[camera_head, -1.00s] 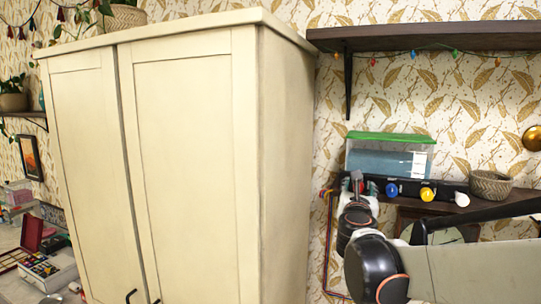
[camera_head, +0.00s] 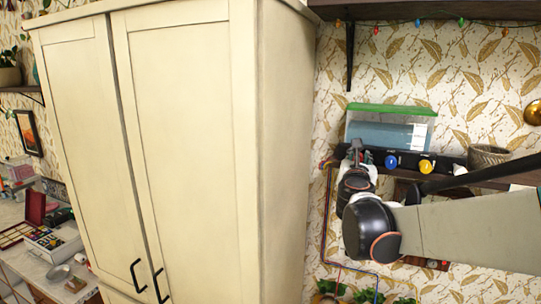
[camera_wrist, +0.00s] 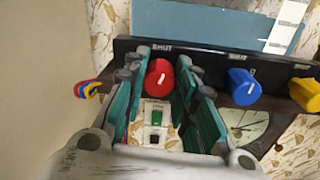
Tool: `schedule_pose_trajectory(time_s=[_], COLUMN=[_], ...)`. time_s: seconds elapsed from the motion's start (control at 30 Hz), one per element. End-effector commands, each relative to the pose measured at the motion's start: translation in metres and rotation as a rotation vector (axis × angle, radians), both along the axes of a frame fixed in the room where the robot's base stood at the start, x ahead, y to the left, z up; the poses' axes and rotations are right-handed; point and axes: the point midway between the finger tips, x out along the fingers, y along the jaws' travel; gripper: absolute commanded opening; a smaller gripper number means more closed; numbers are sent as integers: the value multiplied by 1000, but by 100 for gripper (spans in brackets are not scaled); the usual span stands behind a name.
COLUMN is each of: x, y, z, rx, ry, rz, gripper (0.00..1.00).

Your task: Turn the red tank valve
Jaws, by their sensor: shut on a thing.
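The red tank valve (camera_wrist: 160,78) is a round knob with a white mark, below a "SHUT" label on a black panel (camera_wrist: 213,60). The mark tilts slightly to the upper right in the wrist view. My gripper (camera_wrist: 163,70) has a teal finger on each side of the knob and is shut on it. In the head view my gripper (camera_head: 356,152) is at the left end of the panel and hides the red valve. The clear tank with a green lid (camera_head: 390,127) stands just above the panel.
A blue knob (camera_head: 391,161) and a yellow knob (camera_head: 426,167) sit right of the gripper. A woven basket (camera_head: 487,156) stands further right on the shelf. A tall cream cabinet (camera_head: 190,150) fills the left. A dark shelf (camera_head: 440,12) hangs above the tank.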

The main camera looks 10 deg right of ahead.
Motion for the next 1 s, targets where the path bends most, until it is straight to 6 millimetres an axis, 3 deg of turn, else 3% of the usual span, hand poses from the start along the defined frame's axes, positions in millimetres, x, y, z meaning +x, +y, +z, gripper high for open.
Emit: schedule_pose_trajectory(time_s=[0.37, 1.0], x=[0, -1], y=[0, 3], z=[-1, -1], rx=[138, 630], ry=[-94, -424], rz=[0, 6], gripper=[1, 2])
